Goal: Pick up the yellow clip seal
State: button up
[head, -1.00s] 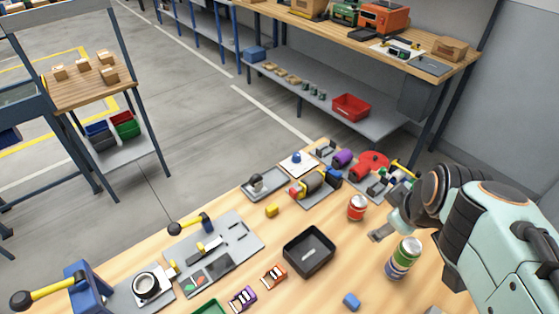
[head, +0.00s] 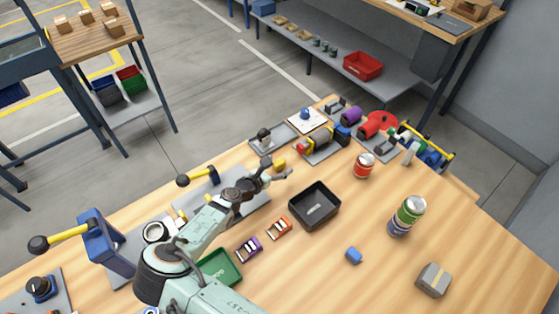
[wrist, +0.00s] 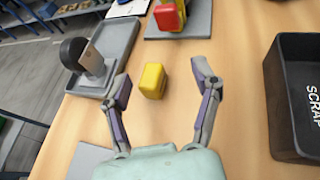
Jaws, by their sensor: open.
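The yellow clip seal (wrist: 152,81) is a small yellow block on the wooden table. In the wrist view it stands just ahead of my gripper (wrist: 162,84), in line with the gap between the fingers and a little nearer the left one. My gripper is open and empty, and neither finger appears to touch the seal. In the head view the clip seal (head: 279,163) shows just beyond the fingers of my gripper (head: 278,173). My arm hides part of the grey tool board.
A black scrap bin (wrist: 306,145) stands to the right of my gripper. A grey tray (wrist: 108,48) with an upright part lies at the left. A grey plate with a red and yellow part (wrist: 170,18) is beyond. Bare table lies around the seal.

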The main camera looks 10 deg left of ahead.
aim_at(279, 162)
jog(key=shift+s+a+f+n, duration=0.15)
jog(key=shift+s+a, duration=0.05)
jog(key=shift+a, duration=0.2)
jog(key=shift+s+a+f+n, duration=0.15)
jog(key=shift+a, duration=0.2)
jog(key=shift+w+f+y, duration=0.1)
jog(key=shift+w+y, duration=0.15)
jog(key=shift+y, duration=0.05)
jog(key=shift+x, duration=2)
jog(key=c, duration=1)
